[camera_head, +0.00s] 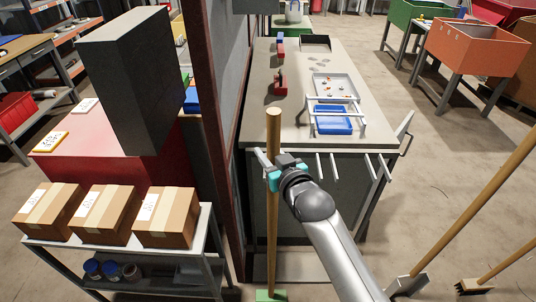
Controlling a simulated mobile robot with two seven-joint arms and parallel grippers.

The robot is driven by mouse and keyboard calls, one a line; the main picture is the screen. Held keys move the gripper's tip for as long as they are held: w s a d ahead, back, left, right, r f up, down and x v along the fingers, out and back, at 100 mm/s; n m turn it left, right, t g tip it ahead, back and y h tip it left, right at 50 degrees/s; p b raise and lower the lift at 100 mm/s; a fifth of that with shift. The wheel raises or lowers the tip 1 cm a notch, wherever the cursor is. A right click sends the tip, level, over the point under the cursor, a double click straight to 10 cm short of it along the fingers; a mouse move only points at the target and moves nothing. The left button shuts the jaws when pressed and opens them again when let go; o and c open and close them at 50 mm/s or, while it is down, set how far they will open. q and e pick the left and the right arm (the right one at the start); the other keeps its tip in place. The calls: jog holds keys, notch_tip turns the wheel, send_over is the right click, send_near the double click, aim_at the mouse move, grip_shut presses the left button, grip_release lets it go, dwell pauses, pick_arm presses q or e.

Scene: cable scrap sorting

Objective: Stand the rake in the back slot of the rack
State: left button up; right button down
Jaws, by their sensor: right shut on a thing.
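The rake (273,135) is a long, pale wooden pole with a green head (270,295) low at the bottom edge of the view. It stands nearly upright in front of the bench end. My right gripper (273,180) is shut around the upper part of its handle with teal fingertips. The rack's grey metal prongs (320,166) stick out at the near end of the bench, mostly to the right of the handle. One prong shows just left of it. I cannot tell whether the handle is between prongs. My left gripper is not in view.
The grey bench (300,75) carries a blue tray (333,120), a grey tray and red items. Two more wooden-handled tools (470,215) stand at the right. A dark post and panel (215,130) and a shelf with cardboard boxes (165,215) are at left. Floor is open right of the bench.

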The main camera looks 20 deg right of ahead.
jog(key=shift+w+a+r+p, duration=0.1)
jog(key=shift+w+r+p, duration=0.05)
jog(key=shift+r+p, duration=0.25)
jog(key=shift+p, duration=0.3)
dwell(0.8)
jog(key=shift+w, duration=0.1)
dwell(0.5)
jog(key=w+d+b, duration=0.1)
jog(key=w+b, duration=0.1)
jog(key=w, duration=0.4)
jog(key=shift+w+d, duration=0.15)
jog(key=shift+d, duration=0.25)
dwell(0.9)
jog(key=shift+w, duration=0.15)
dwell(0.6)
jog(key=shift+w+d+b, duration=0.2)
jog(key=shift+w+b, duration=0.2)
jog(key=shift+w, duration=0.25)
jog(key=shift+w+d+b, duration=0.2)
jog(key=shift+w+b, duration=0.2)
jog(key=shift+w, duration=0.3)
jog(key=shift+w+d+b, duration=0.2)
jog(key=shift+w+b, duration=0.2)
jog(key=shift+w, duration=0.25)
jog(key=shift+w, duration=0.2)
